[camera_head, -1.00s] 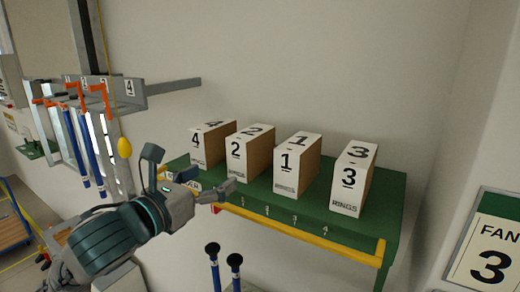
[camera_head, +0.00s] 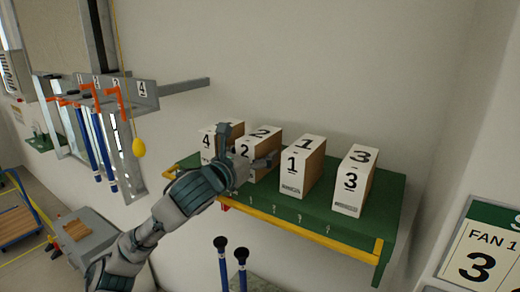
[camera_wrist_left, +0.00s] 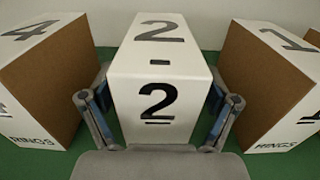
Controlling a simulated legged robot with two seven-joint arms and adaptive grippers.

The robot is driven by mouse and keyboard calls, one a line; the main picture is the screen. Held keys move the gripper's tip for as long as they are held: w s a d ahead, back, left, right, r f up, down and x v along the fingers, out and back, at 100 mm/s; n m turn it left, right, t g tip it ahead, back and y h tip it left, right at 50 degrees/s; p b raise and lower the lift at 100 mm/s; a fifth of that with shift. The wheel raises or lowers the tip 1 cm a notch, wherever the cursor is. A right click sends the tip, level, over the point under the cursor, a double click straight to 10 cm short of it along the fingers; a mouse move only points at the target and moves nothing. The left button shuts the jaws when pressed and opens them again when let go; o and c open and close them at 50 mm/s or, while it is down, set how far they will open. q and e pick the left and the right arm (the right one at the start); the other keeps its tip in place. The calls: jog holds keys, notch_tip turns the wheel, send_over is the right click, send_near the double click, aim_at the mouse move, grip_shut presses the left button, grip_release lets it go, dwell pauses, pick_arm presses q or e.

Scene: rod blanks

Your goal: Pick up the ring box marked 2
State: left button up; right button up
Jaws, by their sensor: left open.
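The ring box marked 2 (camera_head: 264,137) stands upright on the green shelf, between the boxes marked 4 and 1. It is white on the front and top, with brown sides. In the head view my left gripper (camera_head: 248,148) is in front of it and hides part of its front face. In the left wrist view the box (camera_wrist_left: 158,65) is in the middle, its front facing the camera. The open fingers of my left gripper (camera_wrist_left: 158,112) show one on each side of its front. I cannot tell whether they touch it. My right gripper is not in view.
Box 4 (camera_head: 207,140) stands close on the left, box 1 (camera_head: 302,165) on the right, and box 3 (camera_head: 353,180) farther right. The green shelf (camera_head: 388,205) has a yellow front rail (camera_head: 340,253). A rack of blue rods (camera_head: 105,150) hangs at the left.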

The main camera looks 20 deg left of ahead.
pick_arm(q)
jog(key=shift+w+f, duration=0.1)
jog(key=shift+w, duration=0.15)
jog(key=shift+s+a, duration=0.15)
jog(key=shift+s, duration=0.05)
jog(key=c, duration=1.4)
